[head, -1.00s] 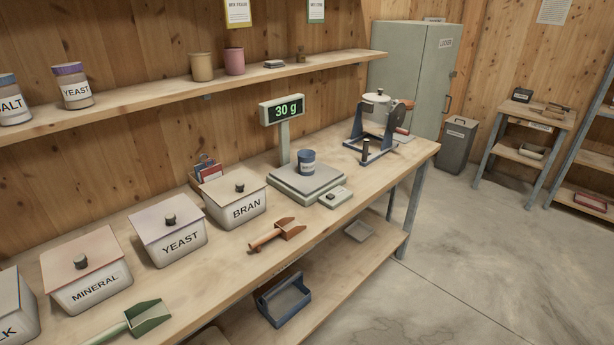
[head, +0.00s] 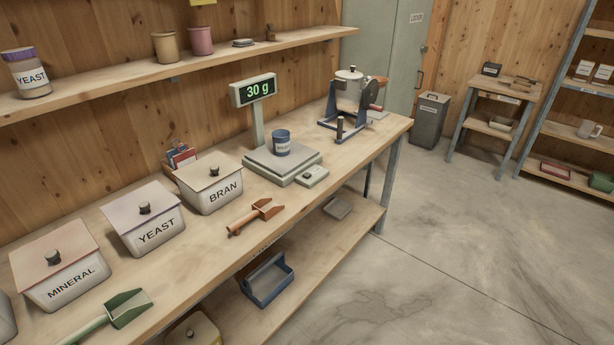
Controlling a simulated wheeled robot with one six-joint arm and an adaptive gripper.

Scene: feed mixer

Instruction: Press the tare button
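The scale (head: 283,163) stands on the workbench, with a flat grey weighing plate. A blue cup (head: 282,143) with a white label stands upright on the plate. The display (head: 254,89) on a post behind the plate reads 30 g in green. A small pale control box (head: 312,176) sits at the scale's front right corner, with a small dark button (head: 310,174) on top. Any lettering by it is too small to read. My gripper is not in view.
Lidded bins for bran (head: 211,184), yeast (head: 145,219) and mineral (head: 60,266) line the workbench (head: 205,253). A brown scoop (head: 255,215) and a green scoop (head: 112,314) lie in front. A hand-cranked mixer (head: 350,100) stands beyond the scale. The floor to the right is clear.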

